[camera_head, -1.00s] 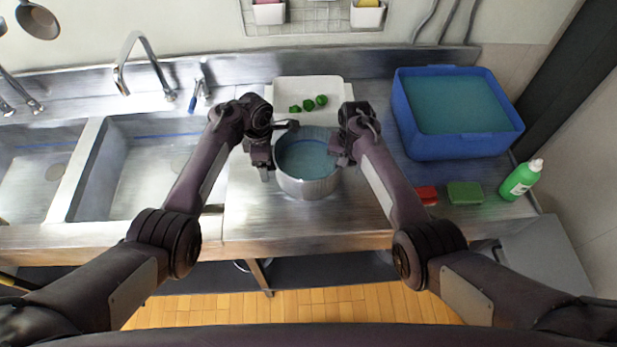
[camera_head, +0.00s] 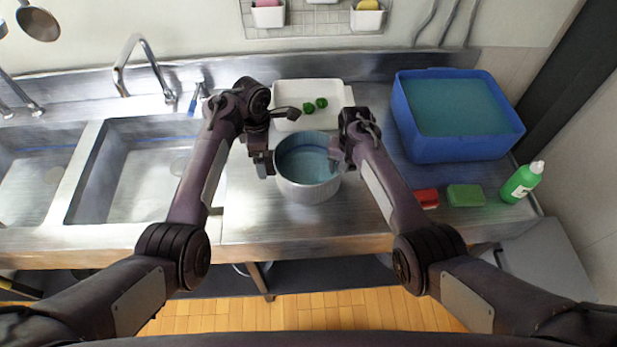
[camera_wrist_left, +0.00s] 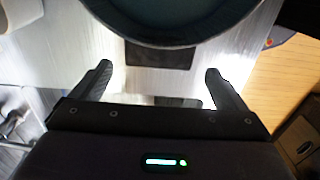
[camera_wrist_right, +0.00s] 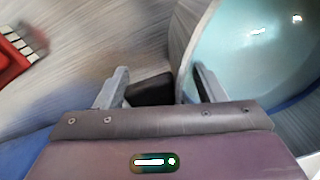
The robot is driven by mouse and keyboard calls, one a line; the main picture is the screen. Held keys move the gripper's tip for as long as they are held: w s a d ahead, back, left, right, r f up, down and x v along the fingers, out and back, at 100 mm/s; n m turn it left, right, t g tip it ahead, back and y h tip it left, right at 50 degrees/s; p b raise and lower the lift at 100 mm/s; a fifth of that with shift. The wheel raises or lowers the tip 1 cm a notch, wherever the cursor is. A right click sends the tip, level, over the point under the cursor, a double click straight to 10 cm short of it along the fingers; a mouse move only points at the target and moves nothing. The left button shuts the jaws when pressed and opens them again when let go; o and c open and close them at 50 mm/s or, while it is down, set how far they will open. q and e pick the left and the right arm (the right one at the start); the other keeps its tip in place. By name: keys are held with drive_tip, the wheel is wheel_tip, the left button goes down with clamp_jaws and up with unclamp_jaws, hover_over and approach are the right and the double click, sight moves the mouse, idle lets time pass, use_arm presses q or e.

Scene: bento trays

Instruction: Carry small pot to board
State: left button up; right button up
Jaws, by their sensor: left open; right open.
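A round metal pot (camera_head: 308,190) with a bluish inside stands upright on the steel counter. My left gripper (camera_head: 264,164) is open at the pot's left side, with a small gap to it. In the left wrist view the pot (camera_wrist_left: 190,38) lies beyond my open, empty fingers (camera_wrist_left: 157,78). My right gripper (camera_head: 338,155) is open at the pot's right rim. In the right wrist view one finger overlaps the pot's inside (camera_wrist_right: 245,50), and the rim passes near the open jaws (camera_wrist_right: 160,85); contact is unclear. A white tray or board (camera_head: 310,83) with green pieces (camera_head: 314,104) lies behind the pot.
A sink (camera_head: 130,180) is to the left, with a tap (camera_head: 130,60). A blue tub (camera_head: 450,150), a red block (camera_head: 426,198), a green sponge (camera_head: 466,196) and a green bottle (camera_head: 520,184) are to the right. The counter in front of the pot is clear.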

use_arm(q)
wheel_tip(320, 180, up, 6)
drive_tip(key=shift+r, duration=0.1)
use_arm(e)
wheel_tip(320, 180, up, 12)
drive_tip(key=shift+f, duration=0.1)
use_arm(q)
drive_tip(key=shift+r, duration=0.1)
idle(0.6)
